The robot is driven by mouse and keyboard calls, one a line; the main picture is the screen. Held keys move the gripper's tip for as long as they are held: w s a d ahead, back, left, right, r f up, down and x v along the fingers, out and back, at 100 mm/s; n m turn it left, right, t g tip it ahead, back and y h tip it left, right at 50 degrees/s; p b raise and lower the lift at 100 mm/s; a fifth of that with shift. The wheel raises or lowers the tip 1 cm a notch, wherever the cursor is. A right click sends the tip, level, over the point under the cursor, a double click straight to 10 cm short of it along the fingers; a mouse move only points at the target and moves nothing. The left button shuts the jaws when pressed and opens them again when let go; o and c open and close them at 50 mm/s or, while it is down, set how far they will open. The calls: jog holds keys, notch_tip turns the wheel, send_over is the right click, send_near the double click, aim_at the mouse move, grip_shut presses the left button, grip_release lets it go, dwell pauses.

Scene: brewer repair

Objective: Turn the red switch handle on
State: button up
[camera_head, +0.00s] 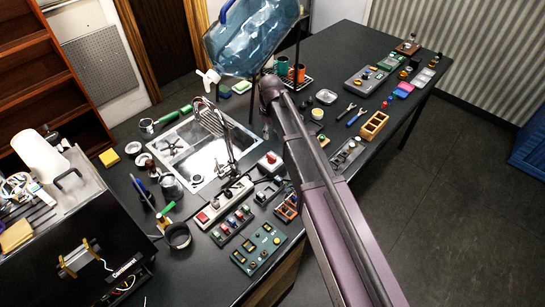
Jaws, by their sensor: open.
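A small pale box with a red switch handle (271,158) stands on the dark counter, just right of the sink and close to the left side of my arm. The handle is too small to tell which way it is turned. A white power strip (225,200) lies just in front of it, with a red switch (203,217) at its near end. My arm runs from the bottom right up to the middle of the view. My gripper does not show; the arm hides what is behind it.
The sink (195,155) with its faucet is left of the switch box. Control panels (258,249) crowd the counter in front. A dark pan (178,236) and a brewer housing (100,260) are at left. The right floor is clear.

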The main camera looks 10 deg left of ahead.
aim_at(271, 156)
jog(key=shift+f+b, duration=6.65)
jog(key=shift+f, duration=0.15)
